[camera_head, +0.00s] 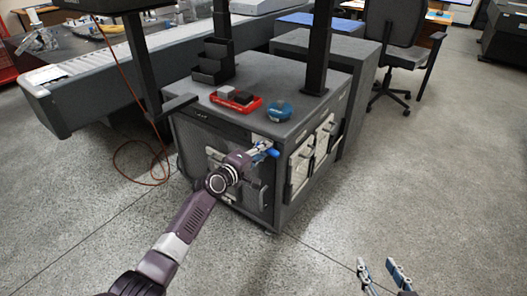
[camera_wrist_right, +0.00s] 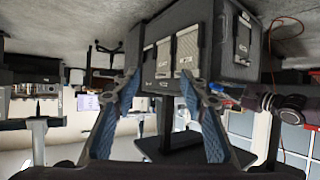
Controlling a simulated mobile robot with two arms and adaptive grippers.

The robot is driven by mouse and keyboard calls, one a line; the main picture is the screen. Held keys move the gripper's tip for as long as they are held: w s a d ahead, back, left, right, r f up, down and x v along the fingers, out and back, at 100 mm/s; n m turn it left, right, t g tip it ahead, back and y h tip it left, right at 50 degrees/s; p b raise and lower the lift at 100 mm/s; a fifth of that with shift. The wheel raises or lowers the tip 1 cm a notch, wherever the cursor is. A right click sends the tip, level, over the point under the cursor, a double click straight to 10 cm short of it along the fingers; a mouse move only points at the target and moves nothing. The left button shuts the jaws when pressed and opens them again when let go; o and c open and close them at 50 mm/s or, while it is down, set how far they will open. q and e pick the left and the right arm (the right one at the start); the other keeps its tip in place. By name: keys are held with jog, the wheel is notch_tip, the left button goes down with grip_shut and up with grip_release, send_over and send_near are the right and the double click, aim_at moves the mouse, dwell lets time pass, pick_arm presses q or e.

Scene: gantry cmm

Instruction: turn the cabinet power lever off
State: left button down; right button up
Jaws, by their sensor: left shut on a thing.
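The dark grey cabinet (camera_head: 215,135) stands in the middle of the head view, and it also shows upside down in the right wrist view (camera_wrist_right: 165,30). My left gripper (camera_head: 265,150) is at the upper right corner of its front face, beside a small pale plate (camera_head: 259,139). It is shut on the power lever, which is mostly hidden by the fingers; its exact angle cannot be told. My right gripper (camera_head: 378,264) is open and empty, low over the floor at the lower right, away from the cabinet. Its two blue-padded fingers are spread in the right wrist view (camera_wrist_right: 160,78).
On the cabinet top are a red tray (camera_head: 236,104) with small blocks, a blue round object (camera_head: 279,111) and black stepped bins (camera_head: 212,65). A red cable (camera_head: 145,146) loops on the floor at left. An office chair (camera_head: 392,45) stands behind. The floor at right is clear.

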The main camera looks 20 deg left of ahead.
pick_arm(q)
jog(key=shift+r+n+h, duration=0.15)
jog(key=shift+n+h, duration=0.15)
jog(key=shift+n, duration=0.4)
pick_arm(e)
jog(key=shift+s+d+f+g, duration=0.2)
jog(key=shift+s+f+g, duration=0.1)
jog(key=shift+s+f, duration=0.15)
jog(key=shift+f, duration=0.15)
pick_arm(q)
jog(key=c, duration=2.1)
grip_release()
jog(key=shift+s+a+r, duration=0.1)
jog(key=shift+s, duration=0.05)
jog(key=v, duration=1.1)
jog(key=shift+s+a+r, duration=0.1)
jog(key=shift+s+a, duration=0.05)
jog(key=shift+s, duration=0.15)
